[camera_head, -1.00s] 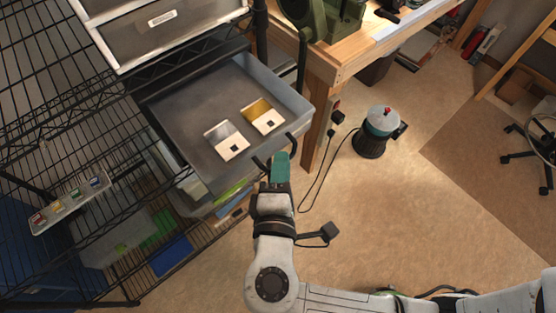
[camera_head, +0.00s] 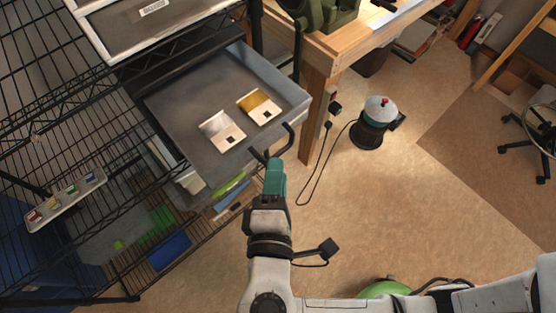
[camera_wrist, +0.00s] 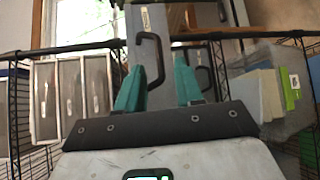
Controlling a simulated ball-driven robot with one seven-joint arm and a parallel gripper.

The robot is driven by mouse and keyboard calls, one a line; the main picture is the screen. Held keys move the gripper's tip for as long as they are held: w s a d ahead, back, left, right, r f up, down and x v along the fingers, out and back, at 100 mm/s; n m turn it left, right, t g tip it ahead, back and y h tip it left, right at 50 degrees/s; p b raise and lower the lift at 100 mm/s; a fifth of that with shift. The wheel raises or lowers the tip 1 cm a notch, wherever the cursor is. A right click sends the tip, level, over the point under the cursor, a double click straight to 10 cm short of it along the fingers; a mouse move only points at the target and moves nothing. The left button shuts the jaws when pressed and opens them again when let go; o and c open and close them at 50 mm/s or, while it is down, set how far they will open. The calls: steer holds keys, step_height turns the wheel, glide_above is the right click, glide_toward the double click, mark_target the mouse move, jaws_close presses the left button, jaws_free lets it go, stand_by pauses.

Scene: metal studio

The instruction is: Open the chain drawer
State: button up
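In the wrist view the handle (camera_wrist: 156,62) stands upright on the drawer front (camera_wrist: 133,30). My gripper (camera_head: 273,165) is just in front of the handle. In the wrist view my gripper (camera_wrist: 158,88) has its teal fingers spread apart, with the handle in the gap, nearer the left finger and a little beyond the tips. Nothing is gripped.
A white-framed drawer (camera_head: 150,22) sits above. A wooden workbench (camera_head: 350,45) stands close on the right, with a leg beside the drawer. The floor in front is mostly clear.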

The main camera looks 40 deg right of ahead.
steer(key=f+v, duration=0.1)
steer(key=v, duration=0.5)
steer(key=shift+s+a+r+b, duration=0.2)
steer(key=shift+r+b, duration=0.15)
steer(key=shift+r, duration=0.15)
steer(key=w+d+f+m+g+y, duration=0.2)
steer(key=d+f+m+g, duration=0.2)
steer(key=d+f+g, duration=0.5)
steer(key=s+d+f+m+g+y, duration=0.1)
steer(key=s+d+f+m+y, duration=0.5)
steer(key=f+y, duration=0.3)
steer(key=shift+s+d+f+m+g, duration=0.2)
steer(key=shift+d+f+m+g, duration=0.1)
steer(key=shift+d+f+m, duration=0.45)
